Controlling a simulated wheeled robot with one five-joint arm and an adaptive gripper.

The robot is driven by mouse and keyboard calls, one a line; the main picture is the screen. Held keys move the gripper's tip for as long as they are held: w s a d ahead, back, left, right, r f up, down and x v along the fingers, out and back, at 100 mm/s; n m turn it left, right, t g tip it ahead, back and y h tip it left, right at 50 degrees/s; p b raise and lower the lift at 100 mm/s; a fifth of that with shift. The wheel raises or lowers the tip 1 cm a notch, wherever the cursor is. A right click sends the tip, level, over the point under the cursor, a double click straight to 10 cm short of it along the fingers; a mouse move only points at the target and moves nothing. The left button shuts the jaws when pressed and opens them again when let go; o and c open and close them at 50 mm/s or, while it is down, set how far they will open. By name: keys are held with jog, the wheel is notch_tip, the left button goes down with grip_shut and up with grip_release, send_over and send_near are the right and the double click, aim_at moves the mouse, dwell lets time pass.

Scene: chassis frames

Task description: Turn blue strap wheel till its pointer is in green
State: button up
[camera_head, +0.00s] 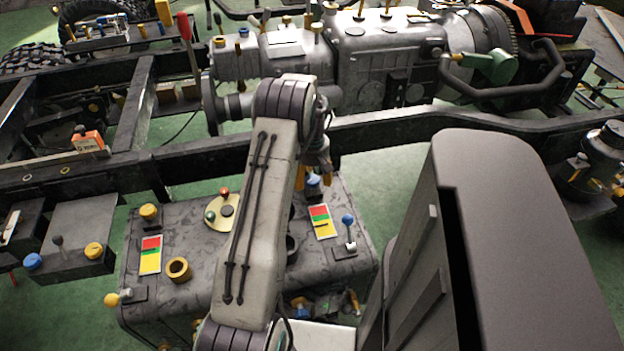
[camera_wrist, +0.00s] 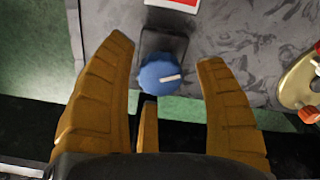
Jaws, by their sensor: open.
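The blue strap wheel (camera_wrist: 158,76) is a round blue knob with a white mark, on a dark mount at the edge of a grey box. In the wrist view it sits between the spread yellow fingers of my gripper (camera_wrist: 165,50), with gaps on both sides. In the head view the blue wheel (camera_head: 313,180) shows partly behind my gripper (camera_head: 314,182). The gauge card (camera_head: 321,222) beside it has red, green and yellow bands. A thin dark line lies near the green and yellow bands; its exact reading is too small to tell.
The grey box (camera_head: 195,230) also carries a blue-topped lever (camera_head: 348,221), a second colour card (camera_head: 150,255), yellow knobs (camera_head: 149,211) and a brass ring (camera_head: 178,268). A black chassis rail (camera_head: 200,150) runs close behind the wheel.

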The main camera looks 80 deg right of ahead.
jog(key=shift+f, duration=0.25)
jog(key=shift+o, duration=0.2)
jog(key=c, duration=1.2)
